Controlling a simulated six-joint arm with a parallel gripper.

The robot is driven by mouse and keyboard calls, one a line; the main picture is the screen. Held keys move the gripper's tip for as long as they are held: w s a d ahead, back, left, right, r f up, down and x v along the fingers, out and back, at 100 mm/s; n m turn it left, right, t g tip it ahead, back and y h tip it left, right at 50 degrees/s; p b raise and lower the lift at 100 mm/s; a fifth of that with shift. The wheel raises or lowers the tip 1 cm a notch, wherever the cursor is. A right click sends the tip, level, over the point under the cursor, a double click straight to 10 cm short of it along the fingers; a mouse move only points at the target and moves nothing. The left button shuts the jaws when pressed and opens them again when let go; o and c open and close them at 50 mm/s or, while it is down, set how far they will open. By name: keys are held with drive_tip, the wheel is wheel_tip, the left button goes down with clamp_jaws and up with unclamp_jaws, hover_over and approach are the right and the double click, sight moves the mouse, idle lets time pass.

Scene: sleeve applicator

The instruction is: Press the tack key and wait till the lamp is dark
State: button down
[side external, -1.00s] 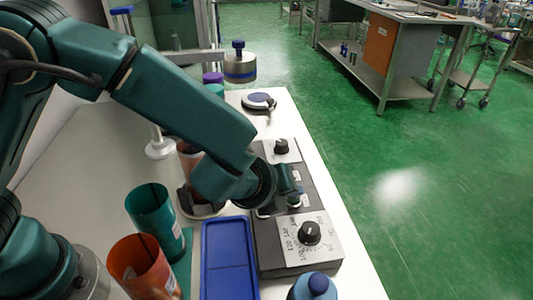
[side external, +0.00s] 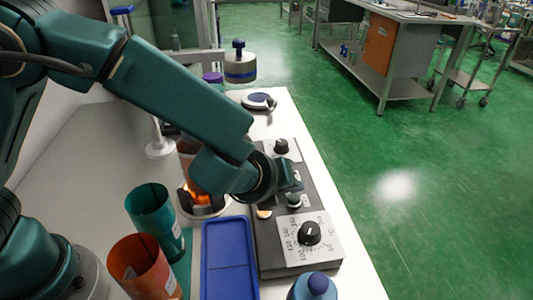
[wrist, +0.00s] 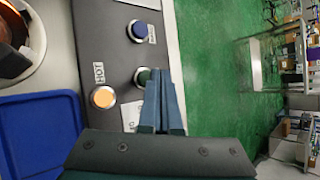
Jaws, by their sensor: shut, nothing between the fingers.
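The control box (side external: 268,248) carries a round lamp (wrist: 103,97) beside a HOT label, and the lamp is lit orange. It also glows in the side view (side external: 264,213). A green key (wrist: 142,76) and a blue key (wrist: 138,30) sit on the box; I cannot read which is the tack key. My gripper (wrist: 160,74) is shut and empty, with its tips just beside the green key in the wrist view. In the side view the green key (side external: 294,201) shows just below my gripper. Whether they touch is unclear.
An orange cup (side external: 187,156) stands in a round heater (side external: 205,209) that glows orange. A blue tray (side external: 229,262), a teal cup (side external: 153,212) and another orange cup (side external: 143,266) stand left of the box. Two dial knobs (side external: 309,233) (side external: 282,146) are on the box.

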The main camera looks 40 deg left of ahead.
sight(291, 201)
drive_tip(key=shift+r, duration=0.2)
drive_tip(key=shift+r, duration=2.4)
idle(5.0)
